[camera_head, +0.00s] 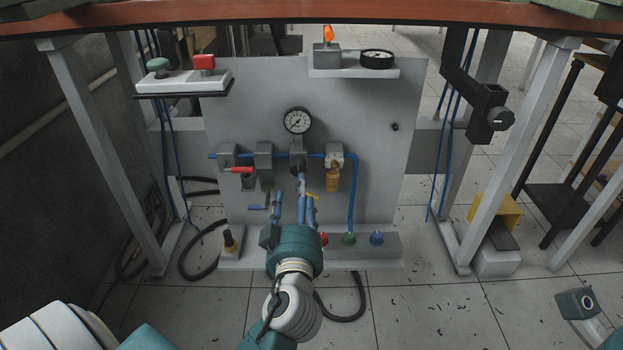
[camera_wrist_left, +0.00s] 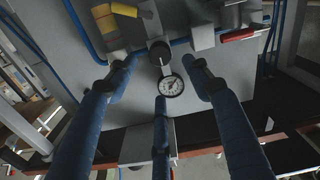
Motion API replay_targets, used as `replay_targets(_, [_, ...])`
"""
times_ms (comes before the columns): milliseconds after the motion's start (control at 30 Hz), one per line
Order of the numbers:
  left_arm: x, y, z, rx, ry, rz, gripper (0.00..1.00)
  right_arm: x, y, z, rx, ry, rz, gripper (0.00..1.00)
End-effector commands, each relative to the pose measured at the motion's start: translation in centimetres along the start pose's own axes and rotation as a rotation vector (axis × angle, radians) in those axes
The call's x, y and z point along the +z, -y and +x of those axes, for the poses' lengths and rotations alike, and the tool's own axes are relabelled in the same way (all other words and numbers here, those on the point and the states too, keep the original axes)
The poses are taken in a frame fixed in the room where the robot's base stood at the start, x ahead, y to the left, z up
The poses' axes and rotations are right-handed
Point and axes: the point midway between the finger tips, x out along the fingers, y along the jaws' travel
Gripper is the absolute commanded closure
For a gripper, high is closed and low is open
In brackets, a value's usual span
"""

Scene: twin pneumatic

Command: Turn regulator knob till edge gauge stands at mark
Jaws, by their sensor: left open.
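A black regulator knob (camera_head: 298,168) sits on the upright grey panel, below a round white-faced gauge (camera_head: 298,120) with a black rim. The needle reading is too small to tell. My left gripper (camera_head: 294,190) has three blue fingers and is open in front of the panel, just below the knob. In the left wrist view, the knob (camera_wrist_left: 159,52) shows between the spread fingertips (camera_wrist_left: 162,68), apart from them, with the gauge (camera_wrist_left: 171,87) beyond it.
A red-handled valve (camera_head: 240,170) and a brass filter (camera_head: 333,177) flank the knob, joined by blue tubing. Red, green (camera_head: 349,239) and blue buttons line the base. A tabletop (camera_head: 300,17) overhangs the panel. Hoses lie on the floor.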

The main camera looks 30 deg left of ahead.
Motion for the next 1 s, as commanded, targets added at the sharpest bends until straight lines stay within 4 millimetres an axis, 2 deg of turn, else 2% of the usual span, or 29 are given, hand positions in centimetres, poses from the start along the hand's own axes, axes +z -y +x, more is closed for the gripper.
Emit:
replay_targets(500, [0.0,-0.1,8.8,0.002,-0.001,0.005,0.50,-0.1,0.2,0.5,-0.015,-0.033,-0.005,1.00])
replay_targets(700, [0.1,0.0,10.2,0.000,0.002,0.004,0.50,-0.3,0.3,0.8,-0.020,-0.045,-0.007,1.00])
replay_targets(1000, [0.0,-0.1,10.4,0.001,0.003,0.003,0.52,-0.2,0.3,0.9,-0.022,-0.045,-0.007,1.00])
